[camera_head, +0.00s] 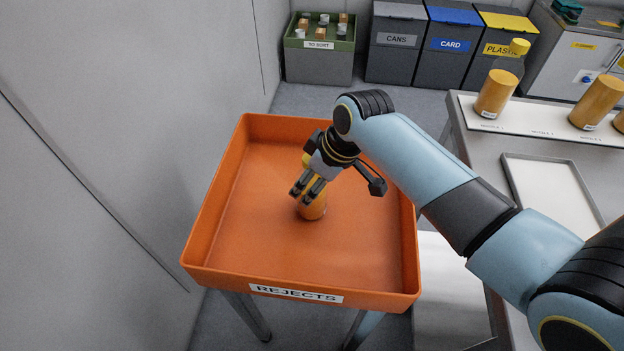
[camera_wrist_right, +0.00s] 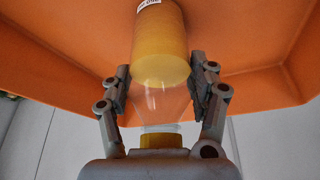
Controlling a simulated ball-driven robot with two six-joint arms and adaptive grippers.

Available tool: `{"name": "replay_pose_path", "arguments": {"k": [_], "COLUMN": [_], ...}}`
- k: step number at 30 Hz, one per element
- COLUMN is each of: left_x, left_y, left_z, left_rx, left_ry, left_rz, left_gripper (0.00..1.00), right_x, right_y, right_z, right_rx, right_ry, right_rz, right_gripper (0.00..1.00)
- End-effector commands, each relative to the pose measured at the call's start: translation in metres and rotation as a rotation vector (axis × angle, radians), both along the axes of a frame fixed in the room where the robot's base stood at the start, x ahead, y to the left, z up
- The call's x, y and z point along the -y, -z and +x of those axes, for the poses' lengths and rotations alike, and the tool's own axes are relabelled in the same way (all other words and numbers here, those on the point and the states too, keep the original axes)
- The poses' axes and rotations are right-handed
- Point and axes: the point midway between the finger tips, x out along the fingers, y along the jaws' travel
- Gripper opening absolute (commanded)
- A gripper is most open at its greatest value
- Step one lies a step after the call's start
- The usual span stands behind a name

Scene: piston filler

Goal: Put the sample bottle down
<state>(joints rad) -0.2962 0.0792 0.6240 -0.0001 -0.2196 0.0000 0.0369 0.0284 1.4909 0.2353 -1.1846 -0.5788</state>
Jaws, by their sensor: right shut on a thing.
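The sample bottle (camera_head: 313,206) holds amber liquid and is inside the orange tray marked REJECTS (camera_head: 240,230). My right gripper (camera_head: 308,193) reaches down into the tray and is shut on the bottle. In the right wrist view the bottle (camera_wrist_right: 160,50) lies between the two fingers (camera_wrist_right: 160,95), with its clear shoulder and yellow cap toward the palm. Its label shows at the top edge. I cannot tell whether its base touches the tray floor. My left gripper is not in view.
The tray floor around the bottle is bare. A grey wall (camera_head: 120,130) stands close on the left. At right a table carries more amber bottles (camera_head: 496,93) and an empty shallow tray (camera_head: 550,190). Bins marked CANS (camera_head: 396,45), CARD and PLASTIC stand behind, beside a TO SORT crate (camera_head: 318,65).

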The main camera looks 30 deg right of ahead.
Motion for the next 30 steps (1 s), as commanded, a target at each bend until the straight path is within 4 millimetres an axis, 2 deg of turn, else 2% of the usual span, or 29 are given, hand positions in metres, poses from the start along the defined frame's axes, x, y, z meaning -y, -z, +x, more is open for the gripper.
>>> {"name": "replay_pose_path", "arguments": {"k": [8,9,15,25,30], "left_x": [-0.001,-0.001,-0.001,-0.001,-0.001], "left_y": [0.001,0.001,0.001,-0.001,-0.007], "left_z": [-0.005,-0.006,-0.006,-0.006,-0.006], "left_rx": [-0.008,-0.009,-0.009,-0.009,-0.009], "left_ry": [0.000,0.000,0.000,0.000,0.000], "left_rz": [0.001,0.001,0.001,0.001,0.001], "left_gripper": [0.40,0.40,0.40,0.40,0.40], "right_x": [0.000,0.000,0.000,0.001,0.006], "right_y": [0.001,0.002,0.002,-0.004,-0.030], "right_z": [0.001,0.000,0.000,-0.001,-0.010], "right_rx": [0.002,0.000,0.000,0.001,0.003], "right_ry": [0.000,0.000,0.000,0.000,0.001], "right_rz": [0.001,0.000,0.000,0.000,-0.001], "right_gripper": [0.12,0.61,0.85,0.85,0.85]}}
